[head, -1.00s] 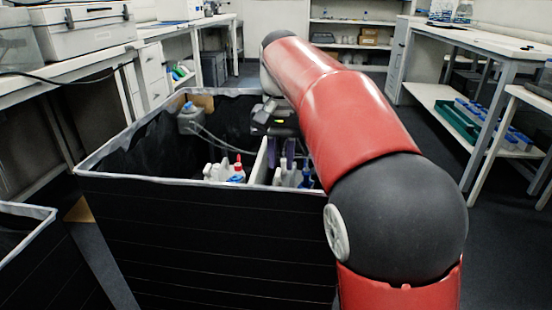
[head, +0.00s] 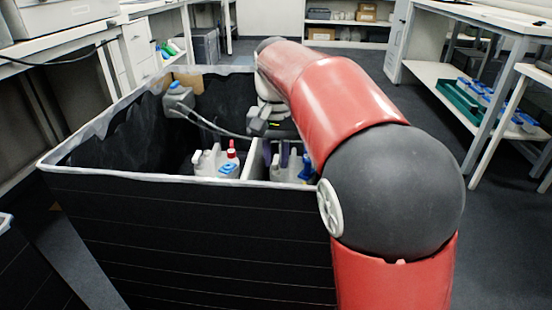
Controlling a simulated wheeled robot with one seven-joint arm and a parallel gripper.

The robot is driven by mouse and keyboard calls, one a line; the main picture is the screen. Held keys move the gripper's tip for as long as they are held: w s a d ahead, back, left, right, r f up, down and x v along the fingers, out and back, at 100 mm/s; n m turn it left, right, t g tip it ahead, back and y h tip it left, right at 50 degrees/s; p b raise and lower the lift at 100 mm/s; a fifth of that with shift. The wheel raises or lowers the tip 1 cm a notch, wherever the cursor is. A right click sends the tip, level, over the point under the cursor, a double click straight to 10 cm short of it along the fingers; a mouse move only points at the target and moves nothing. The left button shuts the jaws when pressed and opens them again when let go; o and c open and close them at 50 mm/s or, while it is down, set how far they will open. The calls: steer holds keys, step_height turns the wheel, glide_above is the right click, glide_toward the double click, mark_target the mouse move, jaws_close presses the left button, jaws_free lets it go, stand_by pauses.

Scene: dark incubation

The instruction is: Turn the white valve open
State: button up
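My red and dark grey arm reaches over a black-walled bin (head: 190,183) with a pale rim. My gripper (head: 284,158) hangs inside the bin, its dark fingers partly visible below the wrist. The bin's near rim and my arm hide the fingertips, so its opening cannot be told. White fittings or bottles (head: 206,161) stand left of the gripper, with a red-tipped one (head: 232,149) and a blue part (head: 226,169). I cannot make out which white part is the valve. No contact is visible between the gripper and these white parts.
A grey jug (head: 179,98) with a blue cap sits at the bin's back left, with hoses running toward the gripper. A pale divider (head: 254,158) stands in the bin. Benches line both sides; dark floor (head: 500,235) is clear at right.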

steer(key=shift+f, duration=0.15)
jaws_close()
steer(key=shift+n+p, duration=0.4)
steer(key=n+p, duration=0.2)
steer(key=n, duration=0.1)
steer(key=shift+r, duration=0.25)
steer(key=n+p, duration=0.2)
steer(key=n, duration=0.2)
steer(key=shift+n+p, duration=0.3)
steer(key=shift+p, duration=0.05)
steer(key=n+p, duration=0.2)
steer(key=n, duration=0.3)
steer(key=shift+f, duration=0.1)
steer(key=n+p, duration=0.1)
steer(key=n, duration=0.3)
steer(key=shift+p, duration=0.4)
steer(key=shift+f+n, duration=0.1)
steer(key=shift+n, duration=0.3)
